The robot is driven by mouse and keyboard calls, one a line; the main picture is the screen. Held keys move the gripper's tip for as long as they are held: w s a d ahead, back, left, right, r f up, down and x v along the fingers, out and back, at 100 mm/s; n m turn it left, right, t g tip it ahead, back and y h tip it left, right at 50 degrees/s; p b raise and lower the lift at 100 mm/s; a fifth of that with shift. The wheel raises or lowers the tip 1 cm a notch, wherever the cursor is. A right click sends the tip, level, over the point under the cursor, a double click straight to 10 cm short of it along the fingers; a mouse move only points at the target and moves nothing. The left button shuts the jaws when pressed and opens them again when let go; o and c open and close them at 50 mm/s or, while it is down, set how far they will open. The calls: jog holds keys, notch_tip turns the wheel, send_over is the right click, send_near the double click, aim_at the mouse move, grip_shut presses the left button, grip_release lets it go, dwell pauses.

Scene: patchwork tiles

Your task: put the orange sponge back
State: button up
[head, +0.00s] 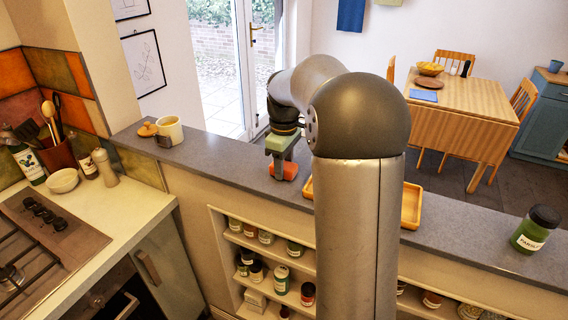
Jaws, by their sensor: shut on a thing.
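The orange sponge (288,171) is at my gripper (279,167), over the grey ledge top in the middle of the head view. My gripper points down and is shut on the sponge, with grey fingers covering part of its left side. I cannot tell whether the sponge touches the ledge or hangs just above it. A yellow-orange tray (411,207) lies on the ledge to the right of the sponge. My arm hides the middle of the tray, and its inside is mostly out of sight.
The grey ledge (225,165) runs across the view above shelves of jars (281,280). A cream mug (171,129) and a wooden-topped item (147,129) stand at its left end. A green jar (535,229) stands at the right. The ledge between mug and sponge is clear.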

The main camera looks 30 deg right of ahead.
jog(key=shift+f, duration=0.1)
jog(key=o, duration=1)
notch_tip(320, 180, up, 12)
jog(key=s+a+f+m, duration=0.2)
jog(key=s+a+f, duration=0.3)
jog(key=s, duration=0.4)
jog(key=s+a+f+m, duration=0.3)
jog(key=s+a+f, duration=0.2)
jog(key=s, duration=0.4)
jog(key=s+a+f+m, duration=0.2)
jog(key=s+a+f, duration=0.3)
jog(key=s+f, duration=0.2)
jog(key=shift+s+a+f+t+b, duration=0.15)
jog(key=shift+s+t+b, duration=0.2)
jog(key=shift+s, duration=0.55)
